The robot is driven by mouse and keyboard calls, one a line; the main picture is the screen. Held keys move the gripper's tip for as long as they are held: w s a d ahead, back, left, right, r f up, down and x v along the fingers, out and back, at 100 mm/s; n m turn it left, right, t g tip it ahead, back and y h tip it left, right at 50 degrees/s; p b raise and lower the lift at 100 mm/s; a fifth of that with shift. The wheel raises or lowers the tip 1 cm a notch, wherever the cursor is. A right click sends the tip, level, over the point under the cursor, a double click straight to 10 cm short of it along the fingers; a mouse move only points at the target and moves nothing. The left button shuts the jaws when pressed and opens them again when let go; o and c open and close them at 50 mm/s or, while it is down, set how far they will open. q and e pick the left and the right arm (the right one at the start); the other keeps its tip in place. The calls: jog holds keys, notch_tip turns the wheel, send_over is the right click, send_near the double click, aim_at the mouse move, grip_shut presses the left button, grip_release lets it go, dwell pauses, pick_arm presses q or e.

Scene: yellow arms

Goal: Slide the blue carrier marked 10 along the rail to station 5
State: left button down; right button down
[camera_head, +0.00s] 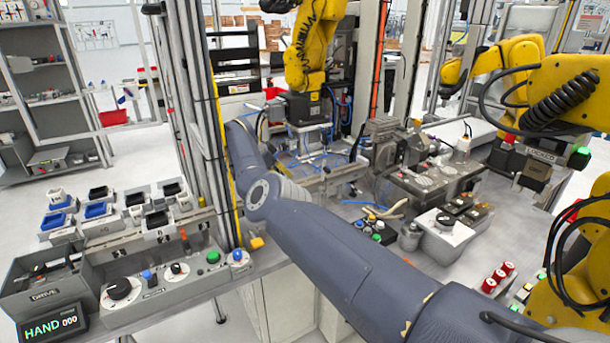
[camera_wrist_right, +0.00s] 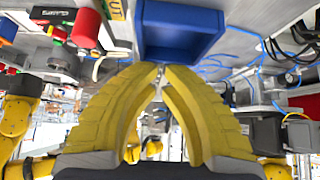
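In the right wrist view a blue open-fronted block (camera_wrist_right: 180,30) stands just beyond my fingertips. It may be the carrier; no number 10 can be read on it, and I cannot tell whether the fingers touch it. My right gripper (camera_wrist_right: 160,70) has its two yellow fingers bent together so that the tips meet, with nothing clear between them. In the head view my grey-blue right arm reaches from the lower right to the upper left, and its forearm hides part of the bench behind. My left gripper is not in view.
Blue, white and black trays (camera_head: 97,210) sit on the left bench. In front is a control panel (camera_head: 165,285) with knobs and a HAND 000 display (camera_head: 52,325). A clamped machine fixture (camera_head: 390,145) and yellow robot arms (camera_head: 540,85) stand at the centre and right.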

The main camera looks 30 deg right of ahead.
jog(key=shift+a, duration=0.35)
